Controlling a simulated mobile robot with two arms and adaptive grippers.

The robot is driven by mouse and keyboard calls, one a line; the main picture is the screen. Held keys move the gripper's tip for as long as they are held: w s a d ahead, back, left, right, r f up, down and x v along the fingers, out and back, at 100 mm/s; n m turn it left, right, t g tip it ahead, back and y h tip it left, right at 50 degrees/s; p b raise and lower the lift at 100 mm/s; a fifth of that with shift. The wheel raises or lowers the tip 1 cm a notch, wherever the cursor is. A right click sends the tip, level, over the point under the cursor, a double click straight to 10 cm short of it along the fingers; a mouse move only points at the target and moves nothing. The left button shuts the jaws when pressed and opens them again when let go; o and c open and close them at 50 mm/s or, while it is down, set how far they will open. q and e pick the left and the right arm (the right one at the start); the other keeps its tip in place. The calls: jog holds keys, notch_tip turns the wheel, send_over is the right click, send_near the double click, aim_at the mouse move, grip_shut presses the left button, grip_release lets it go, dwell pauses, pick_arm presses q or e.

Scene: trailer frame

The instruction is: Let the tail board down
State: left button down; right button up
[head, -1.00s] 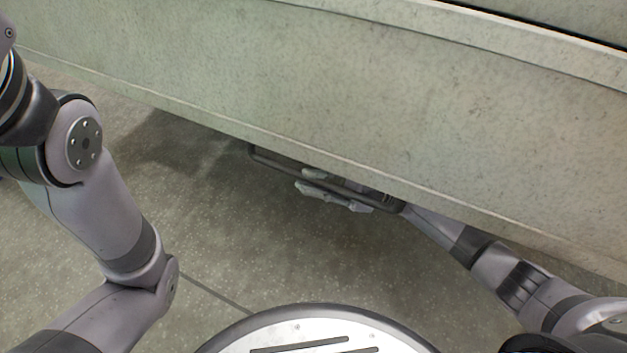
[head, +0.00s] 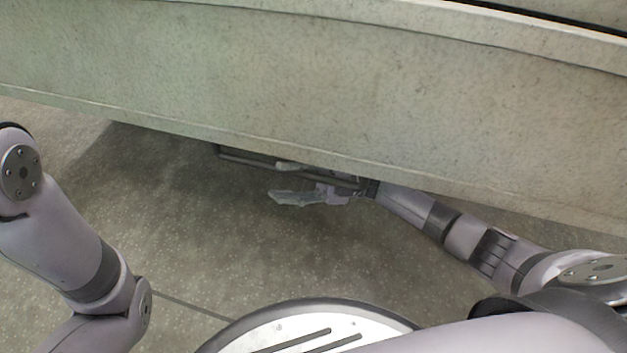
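The tail board (head: 300,95) is a wide, pale grey-green, mottled panel across the upper part of the head view. A dark bar handle (head: 240,156) shows under its lower edge. My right gripper (head: 293,181) is at this handle, with one finger on the far side of the bar and the other on the near side. The near finger stands clear of the bar, so the gripper looks open around it. The board's edge hides part of the handle and some of the gripper. My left gripper is out of view; only my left arm shows at the left.
The speckled grey floor (head: 200,245) is clear between my base and the board, with a thin dark seam in it. The board's lower edge hangs close over my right wrist. A dark gap shows above the board at top right.

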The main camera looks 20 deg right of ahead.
jog(key=v, duration=1)
jog(key=shift+s+f, duration=0.25)
jog(key=shift+f, duration=0.05)
jog(key=shift+w+r, duration=0.1)
